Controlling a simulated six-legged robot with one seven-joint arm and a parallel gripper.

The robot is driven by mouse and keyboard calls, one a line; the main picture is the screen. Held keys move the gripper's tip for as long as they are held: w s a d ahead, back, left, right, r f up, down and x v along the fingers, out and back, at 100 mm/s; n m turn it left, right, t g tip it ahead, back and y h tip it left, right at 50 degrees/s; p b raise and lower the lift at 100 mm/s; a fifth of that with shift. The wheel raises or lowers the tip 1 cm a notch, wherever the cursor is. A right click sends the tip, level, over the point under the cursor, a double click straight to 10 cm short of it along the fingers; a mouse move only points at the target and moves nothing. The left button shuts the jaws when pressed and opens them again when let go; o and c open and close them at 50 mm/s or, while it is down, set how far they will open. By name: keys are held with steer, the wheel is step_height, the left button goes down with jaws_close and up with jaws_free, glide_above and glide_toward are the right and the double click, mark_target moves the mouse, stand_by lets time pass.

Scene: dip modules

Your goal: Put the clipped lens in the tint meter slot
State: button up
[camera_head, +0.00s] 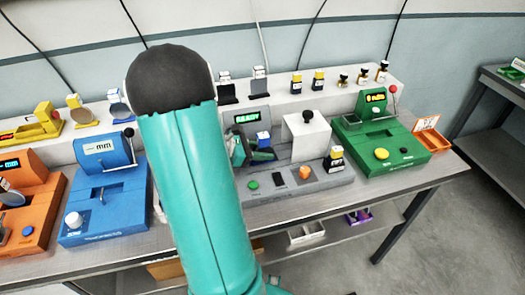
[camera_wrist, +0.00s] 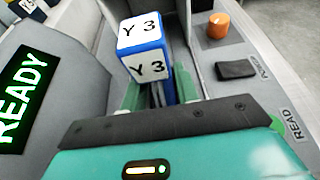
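The clipped lens is topped by a white and blue block marked Y 3 (camera_wrist: 144,68); this block also shows in the head view (camera_head: 263,138). My gripper (camera_wrist: 160,97) has its green fingers close on either side of the blue clip below the block and looks shut on it. The lens itself is hidden behind the fingers and clip. The grey tint meter (camera_head: 285,179) has a lit READY display (camera_wrist: 22,97). The block stands over the meter, just right of the display. Its slot is hidden, so I cannot tell whether the lens is in it.
A blue device (camera_head: 104,203) stands left and a green one (camera_head: 382,146) right. Small blocks and bottles line the shelf behind.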

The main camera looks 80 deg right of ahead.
steer(key=shift+r, duration=0.2)
steer(key=v, duration=1)
steer(key=shift+w+a, duration=0.15)
steer(key=shift+w, duration=0.25)
steer(key=shift+w+a+r, duration=0.3)
steer(key=shift+w, duration=0.15)
